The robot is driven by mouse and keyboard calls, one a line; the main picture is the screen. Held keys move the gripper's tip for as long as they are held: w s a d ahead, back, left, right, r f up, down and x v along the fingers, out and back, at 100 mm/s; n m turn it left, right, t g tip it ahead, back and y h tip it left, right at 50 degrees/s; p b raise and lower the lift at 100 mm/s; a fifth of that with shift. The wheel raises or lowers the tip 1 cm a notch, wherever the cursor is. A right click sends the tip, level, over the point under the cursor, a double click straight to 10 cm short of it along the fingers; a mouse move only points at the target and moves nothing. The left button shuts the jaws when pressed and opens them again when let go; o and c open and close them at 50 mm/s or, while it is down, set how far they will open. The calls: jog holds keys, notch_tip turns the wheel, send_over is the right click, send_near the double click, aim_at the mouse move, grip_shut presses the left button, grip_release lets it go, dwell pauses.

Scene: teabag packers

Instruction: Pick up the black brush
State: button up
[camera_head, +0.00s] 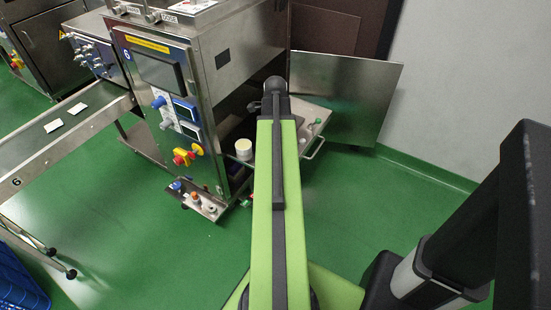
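I cannot make out a black brush in the head view. My green arm stretches away from me up the middle of the picture. It ends in a dark rounded joint over the front of the steel machine (238,75) and its side shelf (312,112). No gripper fingers show. My arm hides part of the shelf and whatever lies behind it. Small items on the shelf right of the arm are too small to tell.
A white round tub (244,149) stands left of my arm. A low tray (205,207) with small parts juts out below the control panel. A conveyor table (60,125) carries white packets at left. A blue crate (18,283) stands lower left. Green floor (400,195) is open at right.

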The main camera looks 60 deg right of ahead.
jog(key=shift+f, duration=0.15)
jog(key=shift+c, duration=0.5)
grip_shut()
jog(key=shift+p, duration=0.35)
